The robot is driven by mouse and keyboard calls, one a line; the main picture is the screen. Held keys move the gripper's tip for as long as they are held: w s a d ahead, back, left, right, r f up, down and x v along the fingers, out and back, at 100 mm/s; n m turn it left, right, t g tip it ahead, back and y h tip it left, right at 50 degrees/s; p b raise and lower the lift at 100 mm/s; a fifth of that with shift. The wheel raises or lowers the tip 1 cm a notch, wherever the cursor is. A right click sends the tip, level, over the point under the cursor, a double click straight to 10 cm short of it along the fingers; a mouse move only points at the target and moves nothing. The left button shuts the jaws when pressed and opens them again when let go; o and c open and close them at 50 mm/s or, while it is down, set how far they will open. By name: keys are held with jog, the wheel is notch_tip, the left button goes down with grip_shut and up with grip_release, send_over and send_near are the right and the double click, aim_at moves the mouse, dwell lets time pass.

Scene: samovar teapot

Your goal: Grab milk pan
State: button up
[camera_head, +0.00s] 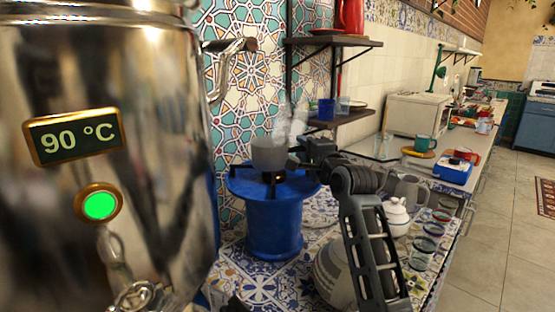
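A small grey pan (270,153) sits on the round blue burner stand (272,215), with steam rising above it. I take it to be the milk pan. My arm reaches up from the lower right, and my gripper (302,156) is at the pan's right side, at about the height of its body. The pan's handle cannot be told apart from the dark gripper. The fingers are too small and dark to show whether they are open or closed on anything.
A large shiny samovar (110,200) with a 90 °C display fills the left. A tiled wall and wooden shelves (335,42) stand behind the burner. A striped jug (332,275), a white teapot (397,215) and several glasses (424,247) crowd the counter near my arm.

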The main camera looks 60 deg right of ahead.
grip_shut()
jog(key=shift+r, duration=0.25)
dwell(0.4)
notch_tip(320, 180, up, 4)
jog(key=p, duration=0.4)
jog(key=s+d+r+p, duration=0.4)
jog(key=d+r, duration=0.2)
jog(key=d, duration=0.4)
jog(key=shift+s+d+r, duration=0.3)
jog(key=shift+s, duration=0.05)
dwell(2.5)
